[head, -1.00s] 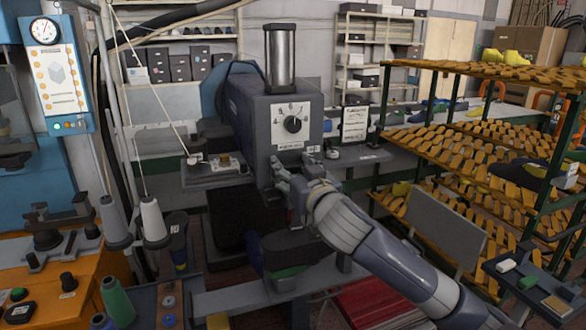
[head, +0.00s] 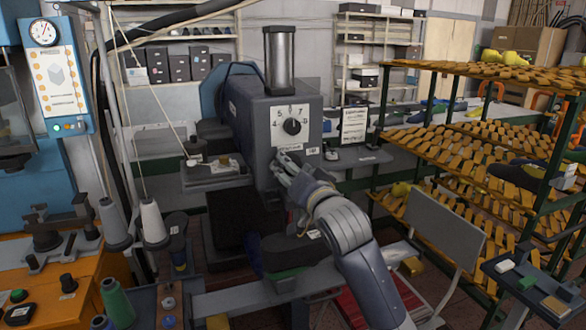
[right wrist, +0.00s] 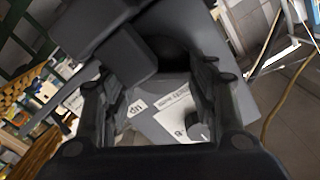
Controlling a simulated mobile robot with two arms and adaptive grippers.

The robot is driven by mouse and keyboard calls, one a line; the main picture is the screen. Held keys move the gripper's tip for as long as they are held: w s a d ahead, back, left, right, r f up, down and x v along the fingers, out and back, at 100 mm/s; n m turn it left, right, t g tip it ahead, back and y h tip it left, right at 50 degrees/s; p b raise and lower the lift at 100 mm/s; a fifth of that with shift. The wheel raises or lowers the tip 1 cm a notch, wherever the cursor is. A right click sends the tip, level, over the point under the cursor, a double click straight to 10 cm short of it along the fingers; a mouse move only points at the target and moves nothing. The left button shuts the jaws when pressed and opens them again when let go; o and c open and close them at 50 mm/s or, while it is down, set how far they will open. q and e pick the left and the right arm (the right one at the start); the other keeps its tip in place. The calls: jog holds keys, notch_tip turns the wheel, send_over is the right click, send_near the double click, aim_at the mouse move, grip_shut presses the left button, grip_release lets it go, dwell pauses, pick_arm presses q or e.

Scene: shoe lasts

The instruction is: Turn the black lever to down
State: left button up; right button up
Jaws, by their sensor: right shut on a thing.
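The grey machine (head: 248,115) stands in the middle of the head view, with a white dial plate and a black knob (head: 292,126) on its front. My right gripper (head: 283,168) is at the lower front of the machine, below the dial, and shut on the black lever. In the head view the gripper hides the lever. In the right wrist view the dark lever (right wrist: 170,50) shows between and beyond the gripper's fingers (right wrist: 160,88); its exact angle is hard to tell. My left gripper is not in view.
A green rack (head: 385,110) full of orange shoe lasts stands at the right. A grey chair (head: 445,225) is beside my right arm. An orange bench (head: 60,270) and thread cones (head: 152,220) are at the left. A metal cylinder (head: 279,58) tops the machine.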

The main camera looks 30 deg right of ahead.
dwell(0.3)
jog(key=o, duration=1.1)
jog(key=shift+c, duration=0.2)
jog(key=v, duration=0.7)
jog(key=shift+s, duration=0.3)
